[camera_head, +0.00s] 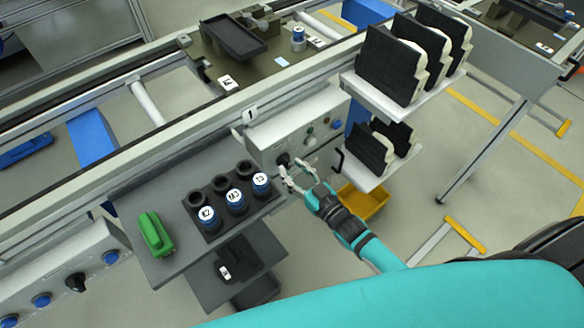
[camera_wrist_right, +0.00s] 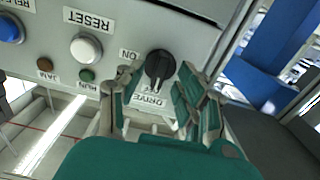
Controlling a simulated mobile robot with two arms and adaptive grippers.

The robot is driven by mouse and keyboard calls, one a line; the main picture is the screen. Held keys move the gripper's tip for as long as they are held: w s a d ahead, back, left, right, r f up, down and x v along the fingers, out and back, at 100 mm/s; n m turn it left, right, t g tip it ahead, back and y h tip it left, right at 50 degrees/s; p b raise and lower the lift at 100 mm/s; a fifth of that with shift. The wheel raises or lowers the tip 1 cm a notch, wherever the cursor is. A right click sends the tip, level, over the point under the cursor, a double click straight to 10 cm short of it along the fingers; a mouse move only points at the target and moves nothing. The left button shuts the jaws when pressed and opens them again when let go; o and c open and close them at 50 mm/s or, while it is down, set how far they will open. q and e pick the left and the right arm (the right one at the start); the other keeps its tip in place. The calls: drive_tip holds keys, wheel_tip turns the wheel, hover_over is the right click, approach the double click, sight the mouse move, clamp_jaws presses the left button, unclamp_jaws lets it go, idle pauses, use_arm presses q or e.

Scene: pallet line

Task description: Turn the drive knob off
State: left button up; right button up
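The black drive knob (camera_wrist_right: 159,66) sits on the grey control panel (camera_wrist_right: 150,22) in the right wrist view. The label ON is beside it and DRIVE below it, both upside down in this view. The knob's ridge stands near upright, slightly tilted; I cannot tell its setting for sure. My right gripper (camera_wrist_right: 158,80) is open, with one finger on each side of the knob; I cannot tell whether they touch it. In the head view, the right gripper (camera_head: 293,168) is at the panel's front, by the dark knob (camera_head: 283,159). My left gripper is not in view.
A white RESET button (camera_wrist_right: 86,47) and a blue button (camera_wrist_right: 10,28) are left of the knob in the wrist view. In the head view, a shelf with dark parts (camera_head: 400,98), a yellow bin (camera_head: 362,203) and a tray of labelled cylinders (camera_head: 215,228) stand near the gripper.

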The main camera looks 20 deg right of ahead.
drive_tip(key=v, duration=1.1)
drive_tip(key=s+d+f+m+g+h, duration=0.1)
drive_tip(key=s+d+f+g+h, duration=0.15)
drive_tip(key=f, duration=0.65)
drive_tip(key=s+d+f+g+h, duration=0.1)
drive_tip(key=s+f+g, duration=0.25)
drive_tip(key=f, duration=0.55)
drive_tip(key=s+d+f+m+g+h, duration=0.15)
drive_tip(key=s+f, duration=0.25)
drive_tip(key=f, duration=0.5)
drive_tip(key=s+f+g, duration=0.4)
drive_tip(key=s+f, duration=0.2)
drive_tip(key=s, duration=0.5)
drive_tip(key=s+f+g+h, duration=0.1)
drive_tip(key=s+f+g, duration=0.3)
drive_tip(key=s+f, duration=0.3)
drive_tip(key=s, duration=0.3)
drive_tip(key=shift+s+a+n, duration=0.35)
drive_tip(key=shift+s+a, duration=0.05)
